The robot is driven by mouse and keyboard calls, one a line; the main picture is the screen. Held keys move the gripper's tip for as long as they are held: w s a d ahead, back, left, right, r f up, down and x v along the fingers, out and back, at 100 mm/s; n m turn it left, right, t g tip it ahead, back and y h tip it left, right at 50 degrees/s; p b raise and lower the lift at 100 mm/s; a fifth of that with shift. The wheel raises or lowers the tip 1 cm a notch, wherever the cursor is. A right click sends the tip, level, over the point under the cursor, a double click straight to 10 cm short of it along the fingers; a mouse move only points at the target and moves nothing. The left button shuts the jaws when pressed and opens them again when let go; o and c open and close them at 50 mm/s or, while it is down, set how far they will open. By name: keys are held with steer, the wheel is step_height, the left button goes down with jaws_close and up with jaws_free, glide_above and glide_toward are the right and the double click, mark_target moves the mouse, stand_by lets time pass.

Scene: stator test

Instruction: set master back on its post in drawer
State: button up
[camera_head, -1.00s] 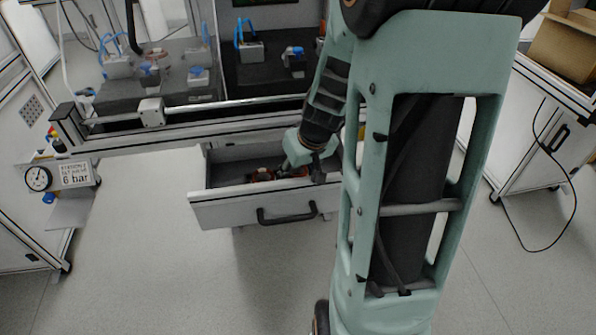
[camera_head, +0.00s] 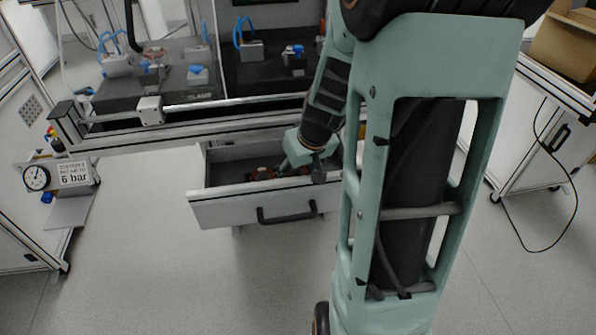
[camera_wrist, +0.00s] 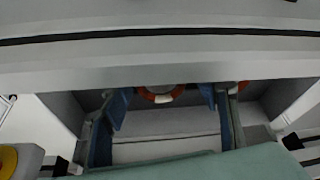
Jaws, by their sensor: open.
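The drawer (camera_head: 240,211) is pulled open below the bench. An orange and white ring (camera_wrist: 160,100), which looks like the master, shows in the wrist view, its upper part cut off by a pale edge across the picture. Orange-red parts (camera_head: 262,173) also show inside the drawer in the head view, partly covered by my wrist. My gripper (camera_wrist: 167,115) is open, with one blue-lined finger on each side of the ring in the picture. I cannot tell whether they touch it. No post can be made out.
The bench's metal front rail (camera_head: 230,106) runs above and behind the drawer. Several small fixtures with blue parts stand on the bench top. A pressure gauge (camera_head: 37,177) is at the left. A cabinet with a cardboard box (camera_head: 562,48) stands at the right. Floor in front of the drawer is clear.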

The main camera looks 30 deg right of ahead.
steer(key=shift+r, duration=0.1)
steer(key=shift+r+p, duration=1.85)
steer(key=shift+r, duration=0.6)
steer(key=o, duration=0.6)
steer(key=shift+c, duration=0.2)
steer(key=v, duration=0.7)
steer(key=shift+r, duration=0.25)
